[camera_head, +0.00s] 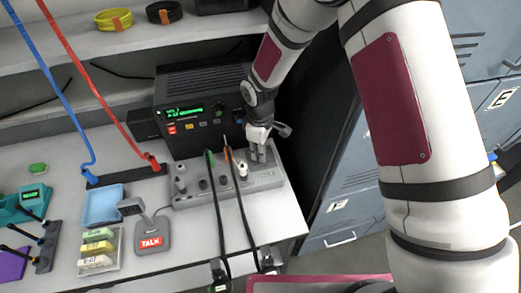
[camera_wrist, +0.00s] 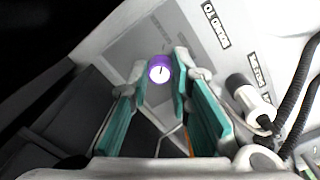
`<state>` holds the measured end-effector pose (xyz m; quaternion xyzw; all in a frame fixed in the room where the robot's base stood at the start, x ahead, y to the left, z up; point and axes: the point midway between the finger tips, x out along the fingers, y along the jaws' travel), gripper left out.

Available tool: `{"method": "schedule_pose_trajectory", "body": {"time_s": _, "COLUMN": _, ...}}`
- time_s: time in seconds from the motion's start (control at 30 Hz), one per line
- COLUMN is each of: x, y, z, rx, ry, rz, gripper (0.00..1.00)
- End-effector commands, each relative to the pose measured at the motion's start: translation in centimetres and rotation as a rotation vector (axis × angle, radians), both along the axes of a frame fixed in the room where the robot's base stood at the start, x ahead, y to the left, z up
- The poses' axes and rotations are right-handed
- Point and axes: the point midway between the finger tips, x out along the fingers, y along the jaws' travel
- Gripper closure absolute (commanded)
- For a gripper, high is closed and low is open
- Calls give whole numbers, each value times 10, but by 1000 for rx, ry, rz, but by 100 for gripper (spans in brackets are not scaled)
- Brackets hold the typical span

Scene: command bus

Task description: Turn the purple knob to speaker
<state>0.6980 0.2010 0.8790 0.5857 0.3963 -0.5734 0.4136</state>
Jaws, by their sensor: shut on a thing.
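The purple knob (camera_wrist: 160,69) has a pale cap with a short dark pointer line, and it stands on the grey control panel (camera_wrist: 208,65). My gripper (camera_wrist: 161,73) is shut on the knob, with one green-padded finger on each side of it in the wrist view. In the head view my gripper (camera_head: 260,154) reaches down to the right end of the grey panel (camera_head: 270,180), and it hides the knob there.
A white plug or knob with a black cord (camera_wrist: 250,97) stands close to my right finger in the wrist view. A black radio with a green display (camera_head: 185,110) stands behind the panel. A talk microphone (camera_head: 151,238) and blue tray (camera_head: 102,204) lie left.

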Motion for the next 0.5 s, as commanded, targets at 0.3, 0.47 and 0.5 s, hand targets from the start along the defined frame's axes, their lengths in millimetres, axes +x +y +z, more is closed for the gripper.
{"method": "schedule_pose_trajectory", "body": {"time_s": 0.3, "x": -1, "y": 0, "z": 0, "rx": 0, "ry": 1, "rz": 57, "gripper": 100}}
{"method": "schedule_pose_trajectory", "body": {"time_s": 0.47, "x": -1, "y": 0, "z": 0, "rx": 0, "ry": 1, "rz": 60, "gripper": 100}}
{"method": "schedule_pose_trajectory", "body": {"time_s": 0.5, "x": -1, "y": 0, "z": 0, "rx": 0, "ry": 1, "rz": 60, "gripper": 100}}
